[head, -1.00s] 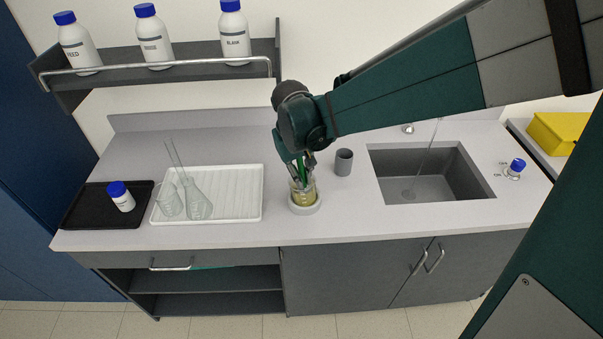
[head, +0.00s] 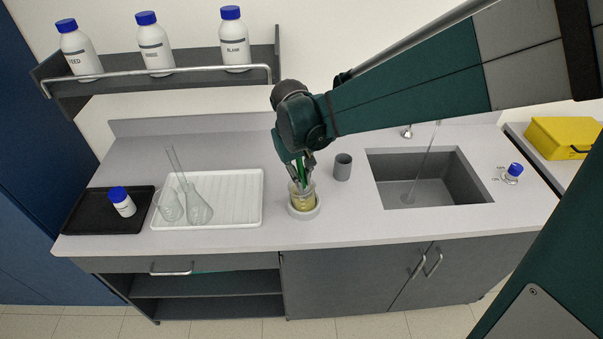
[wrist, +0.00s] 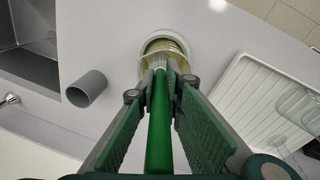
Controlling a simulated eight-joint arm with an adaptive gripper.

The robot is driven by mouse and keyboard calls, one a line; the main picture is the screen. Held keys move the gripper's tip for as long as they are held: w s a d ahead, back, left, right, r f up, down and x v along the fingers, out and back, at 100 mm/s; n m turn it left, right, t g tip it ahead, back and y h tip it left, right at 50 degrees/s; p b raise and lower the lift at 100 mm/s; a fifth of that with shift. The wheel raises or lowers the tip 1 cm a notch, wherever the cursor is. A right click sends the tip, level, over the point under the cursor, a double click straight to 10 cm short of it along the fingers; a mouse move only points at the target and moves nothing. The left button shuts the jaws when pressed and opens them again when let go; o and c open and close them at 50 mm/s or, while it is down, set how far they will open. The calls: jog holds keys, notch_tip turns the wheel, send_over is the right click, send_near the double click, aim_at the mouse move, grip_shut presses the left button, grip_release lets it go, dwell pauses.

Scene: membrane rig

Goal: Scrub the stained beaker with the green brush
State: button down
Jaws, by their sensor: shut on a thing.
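The stained beaker (head: 302,196) stands upright in a pale round holder (head: 304,213) on the counter, with a yellowish stain on its glass. It also shows in the wrist view (wrist: 153,50). My gripper (head: 303,170) is above the beaker, pointing down, shut on the green brush (wrist: 160,125). The brush handle runs between the two green finger pads, and its pale bristle end reaches into the beaker's mouth. How deep the bristles sit is hard to tell, and the gripper hides part of the handle in the head view.
A grey cup (head: 342,167) stands just right of the beaker. Left is a white drying tray (head: 240,198) with glassware, then a black tray (head: 85,211) with a bottle. The sink (head: 425,175) is at the right. A shelf (head: 200,68) with bottles hangs behind.

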jog(key=shift+r+p, duration=0.45)
jog(key=shift+r, duration=0.45)
jog(key=shift+f, duration=0.15)
jog(key=shift+f+b, duration=1.3)
jog(key=shift+f, duration=0.55)
jog(key=shift+w+d, duration=0.3)
jog(key=shift+d, duration=0.3)
jog(key=shift+r, duration=0.1)
jog(key=shift+r+p, duration=1.1)
jog(key=shift+r, duration=0.8)
jog(key=shift+f, duration=0.1)
jog(key=shift+f+b, duration=1.25)
jog(key=shift+f, duration=0.65)
